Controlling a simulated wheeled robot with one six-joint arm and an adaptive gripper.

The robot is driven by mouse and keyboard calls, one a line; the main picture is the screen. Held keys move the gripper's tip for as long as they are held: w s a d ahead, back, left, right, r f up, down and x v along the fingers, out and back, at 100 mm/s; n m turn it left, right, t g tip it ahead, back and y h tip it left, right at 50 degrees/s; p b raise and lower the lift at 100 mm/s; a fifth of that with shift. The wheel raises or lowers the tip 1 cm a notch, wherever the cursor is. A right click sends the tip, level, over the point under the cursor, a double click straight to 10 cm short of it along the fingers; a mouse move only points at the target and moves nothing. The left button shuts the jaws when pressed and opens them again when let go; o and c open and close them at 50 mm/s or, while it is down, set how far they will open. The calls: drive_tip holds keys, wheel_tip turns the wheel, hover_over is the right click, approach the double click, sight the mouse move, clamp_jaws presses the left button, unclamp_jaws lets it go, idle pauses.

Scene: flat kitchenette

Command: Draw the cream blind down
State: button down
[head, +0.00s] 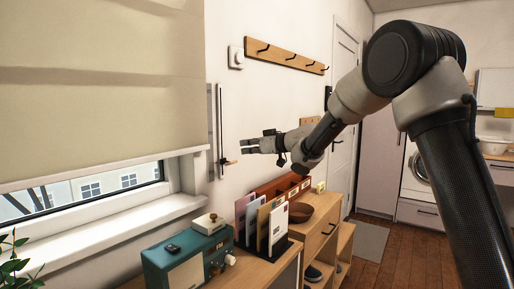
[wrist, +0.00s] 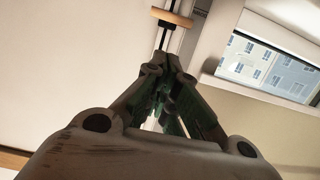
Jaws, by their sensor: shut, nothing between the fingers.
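The cream blind (head: 105,85) hangs over most of the window at the left of the head view. Its bottom bar (head: 100,167) is above the sill, with a strip of glass (head: 90,192) showing below. To its right, a dark vertical rail (head: 221,120) on the wall carries a small wooden handle (head: 229,162) near its lower end. The handle also shows at the top of the wrist view (wrist: 172,17). My gripper (head: 246,145) is shut and empty, close to the handle, slightly above and right of it in the head view. Contact is not visible.
A hook rail (head: 285,55) and a white wall switch (head: 236,57) are on the wall above. A plant (head: 14,258) is at lower left.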

drive_tip(key=w+a+f, duration=0.3)
drive_tip(key=a, duration=0.1)
drive_tip(key=shift+f, duration=0.4)
wheel_tip(320, 180, down, 5)
drive_tip(key=shift+r, duration=0.25)
